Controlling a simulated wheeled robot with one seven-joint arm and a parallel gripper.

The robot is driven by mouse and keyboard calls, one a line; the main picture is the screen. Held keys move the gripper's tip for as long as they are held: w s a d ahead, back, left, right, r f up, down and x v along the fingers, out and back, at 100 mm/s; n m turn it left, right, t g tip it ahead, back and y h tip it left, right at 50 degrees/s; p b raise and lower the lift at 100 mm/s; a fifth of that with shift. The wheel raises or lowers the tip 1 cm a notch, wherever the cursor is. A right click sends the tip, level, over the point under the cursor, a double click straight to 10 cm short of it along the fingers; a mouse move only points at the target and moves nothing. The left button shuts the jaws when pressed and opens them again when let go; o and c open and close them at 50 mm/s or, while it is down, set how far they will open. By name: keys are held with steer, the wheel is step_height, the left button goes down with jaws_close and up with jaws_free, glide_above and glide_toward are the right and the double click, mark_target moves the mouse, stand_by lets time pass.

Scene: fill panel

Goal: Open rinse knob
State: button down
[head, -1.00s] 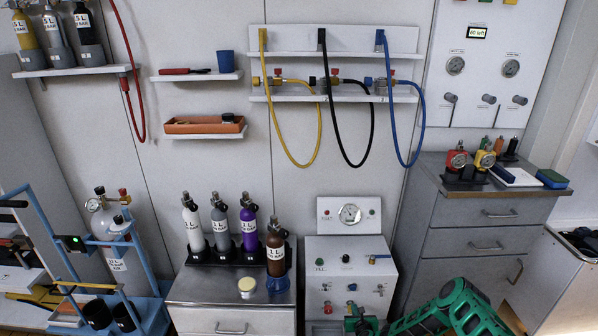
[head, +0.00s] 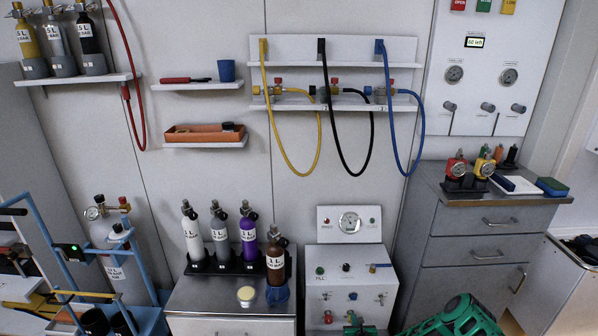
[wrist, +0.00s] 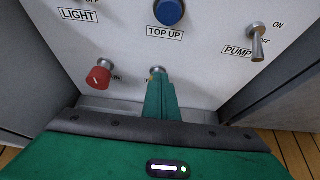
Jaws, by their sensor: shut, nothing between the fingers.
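The white control panel (head: 345,290) stands low in the middle of the head view. In the wrist view the panel face (wrist: 205,60) shows a red knob (wrist: 98,75) with a partly hidden label and a metal knob (wrist: 157,71) just beyond my fingers. The metal knob's label is mostly covered, so I cannot read which is the rinse knob. My gripper (wrist: 160,84) is shut and empty, its fingers close in front of the metal knob; I cannot tell whether they touch it. In the head view my green gripper (head: 354,324) is at the panel's lower front.
A blue TOP UP knob (wrist: 169,11) and a PUMP switch (wrist: 257,42) sit above my fingers. A counter (head: 215,300) with several bottles is left of the panel. A grey drawer cabinet (head: 470,245) stands to its right.

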steer(key=shift+a+f, duration=0.15)
steer(key=shift+a, duration=0.35)
stand_by(0.3)
steer(key=s+r, duration=0.1)
steer(key=s, duration=0.5)
stand_by(0.8)
